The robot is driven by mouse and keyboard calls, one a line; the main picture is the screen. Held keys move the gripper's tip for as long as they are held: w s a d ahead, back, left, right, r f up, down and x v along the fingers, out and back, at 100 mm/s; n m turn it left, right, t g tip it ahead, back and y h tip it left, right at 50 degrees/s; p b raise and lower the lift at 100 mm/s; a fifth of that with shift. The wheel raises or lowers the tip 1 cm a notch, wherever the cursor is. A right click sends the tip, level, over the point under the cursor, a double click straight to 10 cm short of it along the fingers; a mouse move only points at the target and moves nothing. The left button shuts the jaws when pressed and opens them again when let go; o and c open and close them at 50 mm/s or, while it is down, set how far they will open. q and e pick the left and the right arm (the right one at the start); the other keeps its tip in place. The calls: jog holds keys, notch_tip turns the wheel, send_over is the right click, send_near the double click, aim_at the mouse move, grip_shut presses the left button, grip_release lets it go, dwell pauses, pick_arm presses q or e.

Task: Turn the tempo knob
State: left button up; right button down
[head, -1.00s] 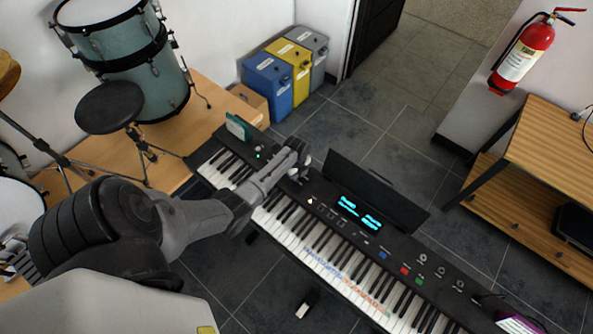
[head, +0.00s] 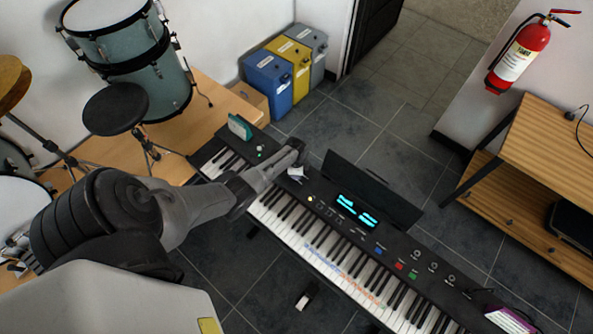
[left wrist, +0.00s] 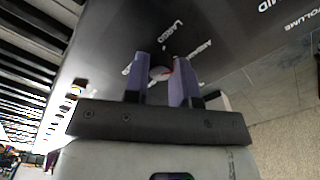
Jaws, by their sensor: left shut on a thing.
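The black electronic keyboard (head: 395,245) runs diagonally across the head view, with a lit cyan display (head: 357,210). My left gripper (head: 298,172) is at its control panel, left of the display. In the left wrist view its two pale purple fingers (left wrist: 163,78) are shut on the tempo knob (left wrist: 160,72), one on each side. The knob is small and dark with a light and reddish spot, mostly hidden between the fingers. Tempo labels such as "LARGO" are printed around it. In the head view the arm and gripper hide the knob. My right gripper is in neither view.
A raised black music rest (head: 372,188) stands behind the display. A teal object (head: 240,127) sits on the keyboard's left end. Drums (head: 130,65) and a stool (head: 115,108) stand at left, bins (head: 268,82) behind, and a wooden bench (head: 550,150) at right.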

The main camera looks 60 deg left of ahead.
pick_arm(q)
jog(key=shift+n, duration=0.5)
jog(key=o, duration=0.9)
jog(key=shift+r+p, duration=0.35)
jog(key=shift+r, duration=0.1)
jog(key=shift+r+p, duration=1.05)
jog(key=shift+r, duration=5.4)
